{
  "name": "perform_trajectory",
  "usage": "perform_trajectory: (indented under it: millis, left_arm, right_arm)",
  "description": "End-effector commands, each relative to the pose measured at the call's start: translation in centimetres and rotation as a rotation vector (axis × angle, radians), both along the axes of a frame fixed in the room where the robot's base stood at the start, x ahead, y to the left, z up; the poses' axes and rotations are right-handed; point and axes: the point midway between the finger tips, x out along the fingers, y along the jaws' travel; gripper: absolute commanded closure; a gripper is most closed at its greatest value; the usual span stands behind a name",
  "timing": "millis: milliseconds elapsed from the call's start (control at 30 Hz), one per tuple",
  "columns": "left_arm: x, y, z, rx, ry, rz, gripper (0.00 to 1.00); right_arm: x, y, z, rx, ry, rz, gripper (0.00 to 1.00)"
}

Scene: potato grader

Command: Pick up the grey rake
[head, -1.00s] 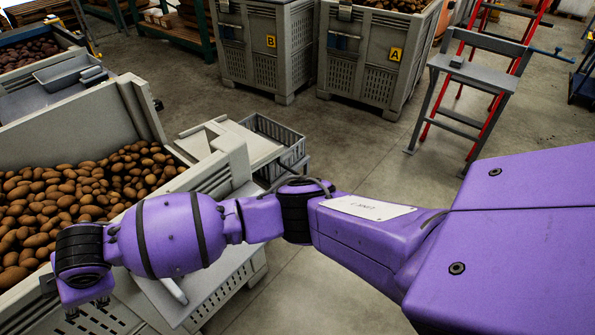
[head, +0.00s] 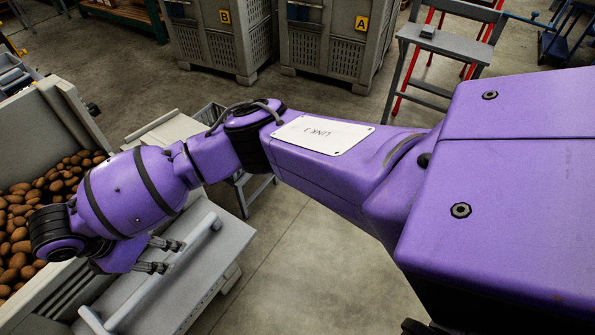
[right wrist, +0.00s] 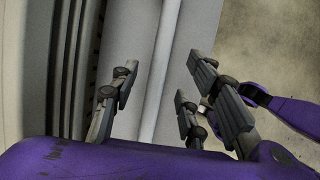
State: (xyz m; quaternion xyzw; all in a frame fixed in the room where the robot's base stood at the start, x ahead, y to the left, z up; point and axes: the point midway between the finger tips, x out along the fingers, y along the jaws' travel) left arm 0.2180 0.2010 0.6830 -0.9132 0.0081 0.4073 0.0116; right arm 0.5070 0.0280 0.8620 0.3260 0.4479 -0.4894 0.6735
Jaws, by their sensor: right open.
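In the right wrist view the bar (right wrist: 163,75) runs between the spread fingers of the right gripper (right wrist: 160,88), with gaps on both sides. I cannot tell how far the fingers are above it. My left gripper is not in view.
A grey crate of potatoes (head: 18,225) stands at the left, its wall beside the shelf. Grey bins marked B (head: 222,45) and A (head: 328,45) stand behind. A grey stand (head: 440,45) is at the back right.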

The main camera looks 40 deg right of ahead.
Motion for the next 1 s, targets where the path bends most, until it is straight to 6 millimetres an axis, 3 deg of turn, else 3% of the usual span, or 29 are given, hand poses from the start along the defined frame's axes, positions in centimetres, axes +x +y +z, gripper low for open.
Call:
perform_trajectory:
  millis: [500, 800, 1000]
  left_arm:
    - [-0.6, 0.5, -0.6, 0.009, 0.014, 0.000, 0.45]
    - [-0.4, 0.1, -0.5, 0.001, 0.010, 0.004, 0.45]
    - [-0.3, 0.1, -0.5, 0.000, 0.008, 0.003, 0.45]
  right_arm:
    - [0.5, -2.8, -6.8, 0.003, 0.013, -0.001, 0.58]
    - [0.7, -3.0, -7.3, 0.005, 0.010, -0.001, 0.58]
    - [0.7, -3.0, -7.2, 0.004, 0.009, -0.001, 0.83]
